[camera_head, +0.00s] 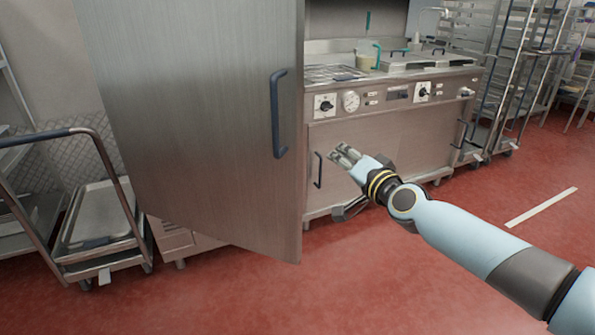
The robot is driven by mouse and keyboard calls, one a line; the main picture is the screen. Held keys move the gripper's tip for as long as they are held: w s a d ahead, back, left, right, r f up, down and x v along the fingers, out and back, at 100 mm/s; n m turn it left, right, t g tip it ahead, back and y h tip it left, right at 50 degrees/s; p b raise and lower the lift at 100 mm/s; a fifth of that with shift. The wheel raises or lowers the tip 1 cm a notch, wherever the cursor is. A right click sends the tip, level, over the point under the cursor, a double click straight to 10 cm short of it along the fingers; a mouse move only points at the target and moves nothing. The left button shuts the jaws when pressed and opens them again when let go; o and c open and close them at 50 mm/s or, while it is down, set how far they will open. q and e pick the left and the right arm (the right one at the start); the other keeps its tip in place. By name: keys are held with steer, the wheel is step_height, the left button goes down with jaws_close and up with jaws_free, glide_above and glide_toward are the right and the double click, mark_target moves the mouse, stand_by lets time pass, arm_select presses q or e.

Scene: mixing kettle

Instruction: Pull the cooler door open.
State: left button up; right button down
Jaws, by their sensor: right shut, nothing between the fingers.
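The cooler door (200,120) is a large brushed steel panel at the left of the head view. It stands swung out at an angle, with its free edge towards the right. Its dark blue vertical handle (279,113) sits near that edge. My right gripper (338,151) is shut and empty, to the right of the door and a little below the handle's height in the picture. It is apart from the handle and shows in front of the steel cooking unit. The cooler's inside is hidden behind the door. My left gripper is not in view.
A steel cooking unit (395,127) with knobs and a small handle (319,170) stands behind my right gripper. A cart (98,215) with a dark push bar stands at the left. Rack trolleys (497,70) stand at the back right. The red floor (420,290) in front is clear.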

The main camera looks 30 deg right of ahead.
mark_target(301, 127)
steer(key=w+a+r+m+y+b, duration=0.1)
steer(key=w, duration=0.1)
steer(key=w+a+r+m+y+b, duration=0.1)
steer(key=w+m+y, duration=0.1)
steer(key=w, duration=0.1)
steer(key=w+a+r+m+y+b, duration=0.1)
steer(key=w+y+b, duration=0.1)
steer(key=w, duration=0.1)
steer(key=shift+w+a+r, duration=0.1)
steer(key=shift+a+r, duration=0.05)
steer(key=shift+r, duration=0.25)
steer(key=a+p, duration=0.1)
steer(key=s+a+p, duration=0.1)
steer(key=shift+a+r, duration=0.1)
steer(key=shift+a, duration=0.3)
steer(key=shift+s+a, duration=0.25)
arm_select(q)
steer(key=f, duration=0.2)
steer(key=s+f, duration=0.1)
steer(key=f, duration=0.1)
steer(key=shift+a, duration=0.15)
arm_select(e)
steer(key=shift+a+f, duration=0.15)
steer(key=shift+f, duration=0.05)
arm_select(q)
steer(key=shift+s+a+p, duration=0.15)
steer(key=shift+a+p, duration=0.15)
arm_select(e)
steer(key=shift+s+a, duration=0.2)
steer(key=shift+a, duration=0.1)
